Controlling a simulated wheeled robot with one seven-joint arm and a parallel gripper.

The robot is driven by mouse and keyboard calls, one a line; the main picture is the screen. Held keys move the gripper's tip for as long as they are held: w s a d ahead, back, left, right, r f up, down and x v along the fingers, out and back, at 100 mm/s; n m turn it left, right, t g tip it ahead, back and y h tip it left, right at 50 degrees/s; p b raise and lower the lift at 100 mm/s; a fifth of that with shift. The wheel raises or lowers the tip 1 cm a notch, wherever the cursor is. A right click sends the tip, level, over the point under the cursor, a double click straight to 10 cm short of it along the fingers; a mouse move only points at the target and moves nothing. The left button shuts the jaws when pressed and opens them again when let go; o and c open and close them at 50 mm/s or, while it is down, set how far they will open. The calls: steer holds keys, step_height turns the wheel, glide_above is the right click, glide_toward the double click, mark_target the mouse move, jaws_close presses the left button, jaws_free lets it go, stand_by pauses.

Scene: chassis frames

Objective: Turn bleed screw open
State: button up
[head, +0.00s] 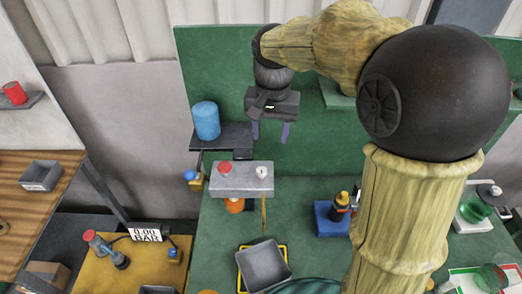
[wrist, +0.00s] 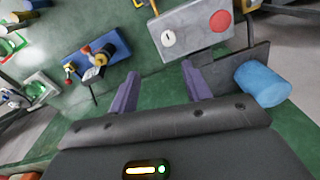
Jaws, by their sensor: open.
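My gripper (head: 270,134) is open and empty, pointing down above the green bench; its two purple fingers also show in the wrist view (wrist: 159,73). No part is clearly recognisable as the bleed screw. A grey box (head: 243,187) below the gripper carries a red button and a small white round part (head: 262,172) with a dark mark. The box also shows in the wrist view (wrist: 192,43), beyond the fingertips. A blue block (head: 326,225) with a black, yellow and red fitting (head: 341,203) stands to its right. The gripper touches neither.
A blue cylinder (head: 206,120) stands on a dark shelf (head: 222,143) left of the gripper. A grey tray (head: 264,265) sits at the bench front. A display (head: 145,232) reading 0.00 BAR stands on a yellow surface at left. Bare green bench lies between box and blue block.

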step_height(320, 180, up, 5)
glide_above(262, 169)
steer(key=shift+s+a+f+p, duration=0.1)
steer(key=shift+f+p, duration=0.1)
steer(key=shift+p, duration=0.15)
steer(key=shift+f, duration=0.1)
step_height(262, 169, down, 17)
steer(key=p, duration=0.4)
steer(key=shift+f, duration=0.1)
steer(key=c, duration=1)
